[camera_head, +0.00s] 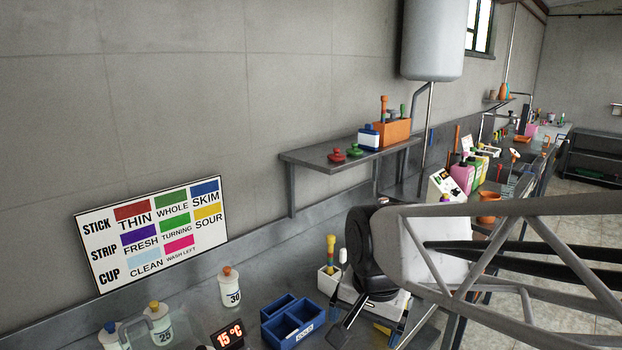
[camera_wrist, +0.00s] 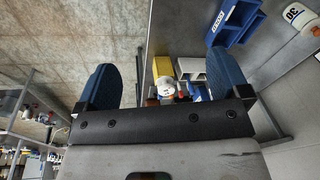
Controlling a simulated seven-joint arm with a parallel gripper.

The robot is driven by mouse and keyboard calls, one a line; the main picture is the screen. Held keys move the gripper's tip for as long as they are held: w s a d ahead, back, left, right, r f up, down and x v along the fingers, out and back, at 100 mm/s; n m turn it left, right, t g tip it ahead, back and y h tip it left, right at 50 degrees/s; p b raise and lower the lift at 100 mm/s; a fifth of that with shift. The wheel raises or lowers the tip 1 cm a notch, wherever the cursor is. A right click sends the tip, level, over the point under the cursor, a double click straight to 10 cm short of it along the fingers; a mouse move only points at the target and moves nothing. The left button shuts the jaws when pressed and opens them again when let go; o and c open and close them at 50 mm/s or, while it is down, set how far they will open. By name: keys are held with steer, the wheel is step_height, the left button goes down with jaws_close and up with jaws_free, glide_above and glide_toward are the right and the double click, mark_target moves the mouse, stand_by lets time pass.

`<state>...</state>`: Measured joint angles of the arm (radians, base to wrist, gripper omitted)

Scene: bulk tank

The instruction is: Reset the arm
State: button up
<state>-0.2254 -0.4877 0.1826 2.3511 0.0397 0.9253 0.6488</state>
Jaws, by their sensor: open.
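My gripper (camera_head: 368,336) hangs over the steel bench in the head view, below a black round wrist joint. In the wrist view the blue fingers of my gripper (camera_wrist: 162,62) stand wide apart with nothing held between them. Beyond the palm, a round white top (camera_wrist: 166,87), a yellow piece (camera_wrist: 162,66) and a pale box (camera_wrist: 190,68) show on the bench, partly hidden by the palm. My pale arm covers the right of the head view and hides part of the bench.
A blue divided bin (camera_head: 292,322) stands left of my gripper, with a white bottle marked 30 (camera_head: 230,288) beyond it. A white holder (camera_head: 328,281) with a coloured stick is close by. A wall shelf (camera_head: 338,160) carries an orange box (camera_head: 393,132). A colour chart (camera_head: 155,232) leans against the wall.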

steer(key=s+d+n+h, duration=0.1)
steer(key=s+d+n, duration=0.3)
steer(key=s+d, duration=0.4)
steer(key=shift+s+d+f+n+t, duration=0.2)
steer(key=shift+s+d+n+t, duration=0.2)
steer(key=shift+d, duration=0.5)
stand_by(1.1)
